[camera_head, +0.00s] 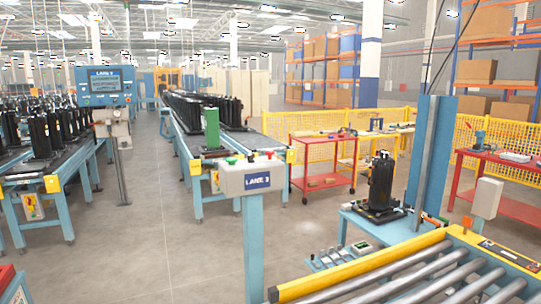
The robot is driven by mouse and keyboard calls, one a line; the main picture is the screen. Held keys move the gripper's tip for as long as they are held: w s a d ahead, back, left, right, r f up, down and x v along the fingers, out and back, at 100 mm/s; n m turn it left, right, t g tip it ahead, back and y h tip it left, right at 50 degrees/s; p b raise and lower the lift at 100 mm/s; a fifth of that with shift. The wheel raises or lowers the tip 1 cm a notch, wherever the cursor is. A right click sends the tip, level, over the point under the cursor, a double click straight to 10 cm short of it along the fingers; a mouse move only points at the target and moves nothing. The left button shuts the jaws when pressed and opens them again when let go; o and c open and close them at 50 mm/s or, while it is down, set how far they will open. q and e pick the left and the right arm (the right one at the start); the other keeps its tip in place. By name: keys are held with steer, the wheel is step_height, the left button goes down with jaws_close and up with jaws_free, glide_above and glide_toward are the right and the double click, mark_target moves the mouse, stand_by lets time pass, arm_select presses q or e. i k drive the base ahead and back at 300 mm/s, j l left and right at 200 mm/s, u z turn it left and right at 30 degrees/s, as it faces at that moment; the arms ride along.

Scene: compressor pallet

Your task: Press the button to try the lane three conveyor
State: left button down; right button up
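A light grey control box (250,178) stands on a blue post in the middle of the view. Its blue label (257,181) seems to read LANE 3. A green button (232,160) is on its top at the left, and a small red button (268,154) is on its top at the right. Behind it a conveyor (183,128) carries a row of black compressors, with a green block (212,128) near its close end. Neither of my grippers is in view.
A roller conveyor with a yellow rail (365,272) fills the lower right. A blue bench (352,217) with a black compressor (380,182) stands behind it. A red cart (324,168) is farther back. A blue lane panel (105,86) stands left. Floor left of the post is clear.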

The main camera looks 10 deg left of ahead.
mark_target(232, 161)
steer(key=i+j+z, duration=0.45)
steer(key=i+j, duration=1.15)
steer(key=j, duration=0.1)
